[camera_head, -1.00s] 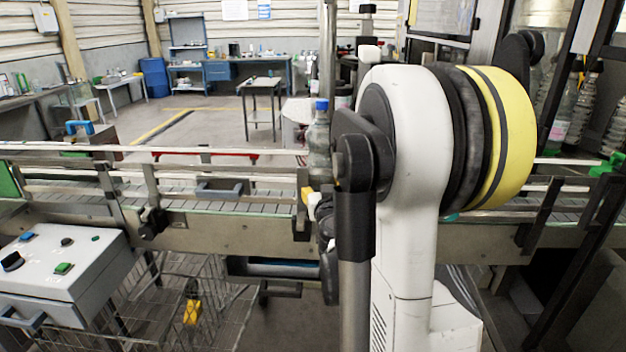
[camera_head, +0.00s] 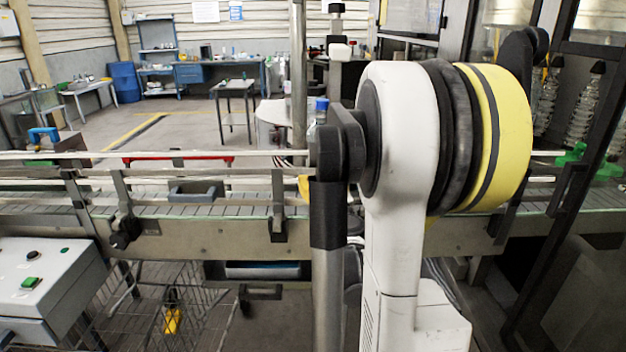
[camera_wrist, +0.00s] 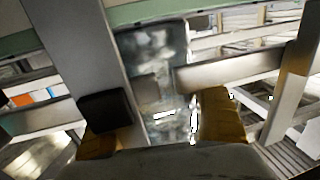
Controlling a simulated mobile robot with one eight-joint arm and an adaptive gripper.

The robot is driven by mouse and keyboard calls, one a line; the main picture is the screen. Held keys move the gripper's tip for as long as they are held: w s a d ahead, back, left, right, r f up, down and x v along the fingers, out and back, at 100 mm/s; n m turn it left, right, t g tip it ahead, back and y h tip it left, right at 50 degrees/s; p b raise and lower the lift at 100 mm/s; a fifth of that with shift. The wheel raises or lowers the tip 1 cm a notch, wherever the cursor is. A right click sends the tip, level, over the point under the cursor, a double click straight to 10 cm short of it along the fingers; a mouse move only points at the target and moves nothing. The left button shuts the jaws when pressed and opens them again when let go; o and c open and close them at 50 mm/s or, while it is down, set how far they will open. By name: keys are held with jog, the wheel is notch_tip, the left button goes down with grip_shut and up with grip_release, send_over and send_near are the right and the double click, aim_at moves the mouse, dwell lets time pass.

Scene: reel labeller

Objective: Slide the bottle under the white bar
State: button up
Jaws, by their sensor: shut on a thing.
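The bottle is clear with a blue cap (camera_head: 321,104). In the head view only its cap and upper part show, and my arm hides the rest. In the wrist view its clear body (camera_wrist: 160,62) lies between my gripper's fingers (camera_wrist: 160,125), which have orange-brown pads. My gripper is shut on the bottle; in the head view it is mostly hidden behind my arm. A long whitish bar (camera_head: 130,154) runs along the conveyor at the bottle's level. Whether the bottle is under a white bar cannot be told.
The conveyor (camera_head: 195,211) crosses the view, with guide rails and brackets (camera_head: 278,205) on its near side. A grey control box (camera_head: 45,280) stands at lower left, beside a wire basket (camera_head: 190,300). Dark machine frames and ribbed clear bottles (camera_head: 583,105) stand at right.

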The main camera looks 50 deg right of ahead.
aim_at(334, 178)
jog(key=shift+s+d, duration=1.2)
jog(key=shift+s, duration=0.25)
jog(key=shift+w+d, duration=0.15)
jog(key=o, duration=1.6)
jog(key=v, duration=1.2)
